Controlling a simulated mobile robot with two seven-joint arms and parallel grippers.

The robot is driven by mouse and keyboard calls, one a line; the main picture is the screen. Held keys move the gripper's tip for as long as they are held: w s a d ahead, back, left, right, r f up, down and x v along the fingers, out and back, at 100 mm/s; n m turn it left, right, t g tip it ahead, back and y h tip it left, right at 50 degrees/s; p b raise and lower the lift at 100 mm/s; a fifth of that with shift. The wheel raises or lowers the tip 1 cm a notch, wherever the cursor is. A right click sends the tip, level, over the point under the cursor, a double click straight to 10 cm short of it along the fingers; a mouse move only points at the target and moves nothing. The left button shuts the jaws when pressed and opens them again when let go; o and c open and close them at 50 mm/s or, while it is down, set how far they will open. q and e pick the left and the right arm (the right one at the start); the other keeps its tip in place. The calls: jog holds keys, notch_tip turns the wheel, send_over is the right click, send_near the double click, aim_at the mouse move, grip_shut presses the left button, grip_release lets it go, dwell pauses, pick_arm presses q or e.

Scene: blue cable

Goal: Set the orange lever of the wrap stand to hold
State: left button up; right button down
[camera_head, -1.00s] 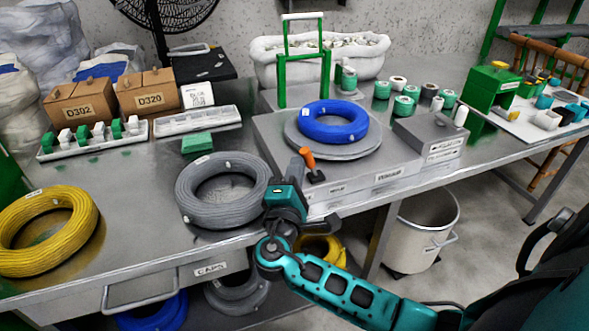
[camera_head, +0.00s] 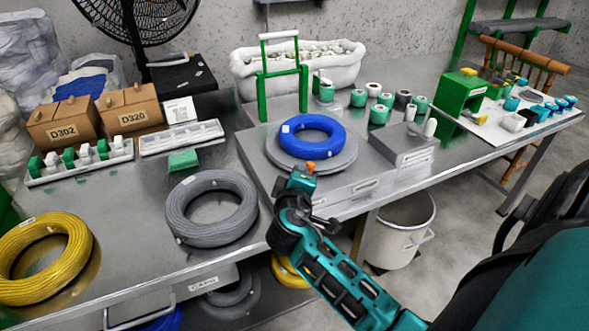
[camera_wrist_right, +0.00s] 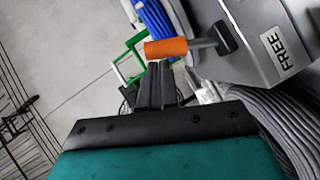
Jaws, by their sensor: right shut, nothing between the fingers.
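The wrap stand (camera_head: 256,154) is a grey metal box on the bench, with a blue cable coil (camera_head: 313,136) on its round plate. Its orange lever (camera_head: 310,167) shows just past my right gripper (camera_head: 302,180), which hides most of it. In the right wrist view the orange handle (camera_wrist_right: 168,48) lies across the picture right at the fingertips of my right gripper (camera_wrist_right: 158,68). The fingers are shut and empty; whether they touch the handle I cannot tell. My left gripper is out of view.
A grey cable coil (camera_head: 210,208) lies left of the stand, and a yellow coil (camera_head: 45,256) farther left. A green frame (camera_head: 262,98) stands behind. A grey box (camera_head: 405,143) and several tape rolls are at the right. A white bin (camera_head: 402,235) stands below the bench.

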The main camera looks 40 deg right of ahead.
jog(key=shift+d, duration=0.15)
pick_arm(q)
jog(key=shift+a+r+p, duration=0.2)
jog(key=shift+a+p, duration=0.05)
jog(key=shift+p, duration=0.05)
pick_arm(e)
jog(key=shift+m, duration=0.3)
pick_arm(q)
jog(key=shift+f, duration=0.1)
pick_arm(e)
jog(key=shift+s+d+y, duration=0.1)
jog(key=shift+d+y, duration=0.05)
jog(key=shift+y, duration=0.15)
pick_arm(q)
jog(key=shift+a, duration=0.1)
